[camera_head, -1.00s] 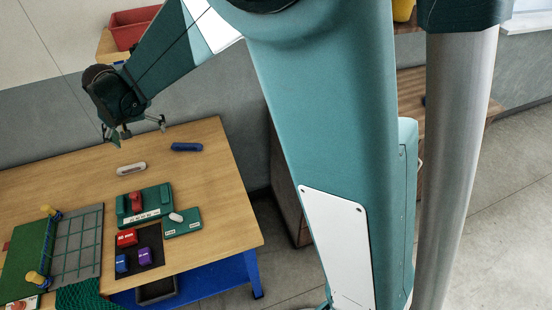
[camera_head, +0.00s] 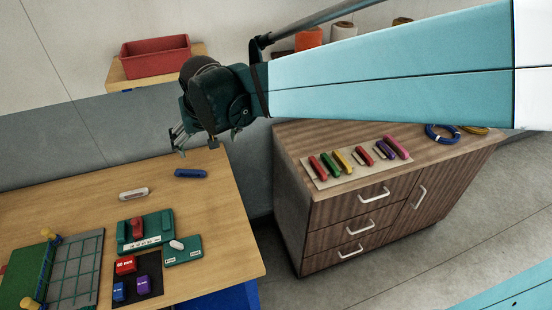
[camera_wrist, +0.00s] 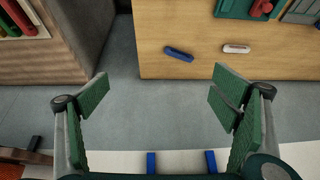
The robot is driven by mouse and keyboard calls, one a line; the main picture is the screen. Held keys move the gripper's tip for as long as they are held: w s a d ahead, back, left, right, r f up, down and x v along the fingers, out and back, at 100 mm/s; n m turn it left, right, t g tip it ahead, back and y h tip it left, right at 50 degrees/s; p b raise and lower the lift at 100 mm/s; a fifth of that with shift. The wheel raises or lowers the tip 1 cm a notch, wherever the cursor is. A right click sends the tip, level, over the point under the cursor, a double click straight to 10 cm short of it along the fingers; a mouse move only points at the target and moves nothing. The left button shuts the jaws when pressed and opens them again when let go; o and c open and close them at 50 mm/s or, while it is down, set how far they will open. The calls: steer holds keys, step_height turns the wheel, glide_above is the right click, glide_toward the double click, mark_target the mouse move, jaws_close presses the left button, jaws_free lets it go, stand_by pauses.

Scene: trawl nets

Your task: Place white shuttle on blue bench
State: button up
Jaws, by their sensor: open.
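A white shuttle (camera_head: 134,193) lies flat on the wooden top of the bench (camera_head: 60,207), whose frame below is blue. The white shuttle also shows in the wrist view (camera_wrist: 236,47), upper right. A blue shuttle (camera_head: 191,173) lies to its right, near the bench's back edge. A small white piece (camera_head: 177,245) rests on a green block. My gripper (camera_head: 194,147) is open and empty, raised around the bench's back right corner. In the wrist view my gripper's fingers (camera_wrist: 160,100) are spread wide with only floor between them; both shuttles lie beyond them, apart from the fingers.
Green blocks, a black mat (camera_head: 148,279) with red, blue and purple pieces, and a netting board (camera_head: 72,268) occupy the bench front. A wooden cabinet (camera_head: 360,215) with coloured shuttles on top stands right. A red bin (camera_head: 155,57) sits on a shelf behind.

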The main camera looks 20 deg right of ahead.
steer(key=s+d+f, duration=0.1)
steer(key=s+d, duration=0.8)
steer(key=s, duration=0.3)
steer(key=s+d+f+t, duration=0.1)
steer(key=s+d, duration=0.8)
steer(key=s, duration=0.2)
steer(key=shift+s+f+t, duration=0.3)
steer(key=shift+s, duration=0.05)
